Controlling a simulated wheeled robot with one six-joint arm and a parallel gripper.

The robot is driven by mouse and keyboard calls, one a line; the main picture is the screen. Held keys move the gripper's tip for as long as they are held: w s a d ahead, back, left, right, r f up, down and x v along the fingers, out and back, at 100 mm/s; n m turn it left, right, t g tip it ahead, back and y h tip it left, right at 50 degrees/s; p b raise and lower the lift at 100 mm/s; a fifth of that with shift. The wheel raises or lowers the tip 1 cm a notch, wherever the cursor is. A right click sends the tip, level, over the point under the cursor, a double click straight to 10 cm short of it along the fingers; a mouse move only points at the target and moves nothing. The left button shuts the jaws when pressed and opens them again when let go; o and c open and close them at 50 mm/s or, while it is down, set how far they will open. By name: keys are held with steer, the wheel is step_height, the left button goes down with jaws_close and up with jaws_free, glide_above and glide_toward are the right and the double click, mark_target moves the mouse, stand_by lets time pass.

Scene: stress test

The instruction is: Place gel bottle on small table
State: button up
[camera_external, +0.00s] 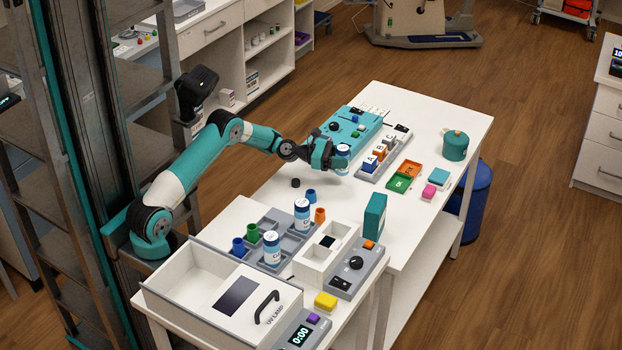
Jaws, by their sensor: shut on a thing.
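A lower white table (335,308) in front carries the tray and a UV lamp box. I cannot tell which table is the small one.
A teal device (352,129) is behind the gripper, and a rack of labelled blocks (378,160) is right of it. A black cap (295,183) and a teal upright box (375,215) stand nearer the front. The long table's right front part is clear.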

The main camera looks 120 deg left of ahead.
step_height(320, 180, up, 16)
steer(key=p, duration=1.3)
steer(key=d+n+g+y, duration=0.35)
steer(key=d+y, duration=0.25)
steer(key=d, duration=0.8)
steer(key=a+m+t+h+p, duration=0.1)
steer(key=a+m+t+h, duration=0.4)
steer(key=a, duration=0.9)
steer(key=shift+n+g+h, duration=0.5)
steer(key=shift+n+g, duration=0.25)
step_height(320, 180, down, 20)
steer(key=b, duration=1.8)
steer(key=shift+r, duration=0.15)
steer(key=shift+f, duration=0.2)
steer(key=o, duration=1.1)
steer(key=shift+c, duration=0.2)
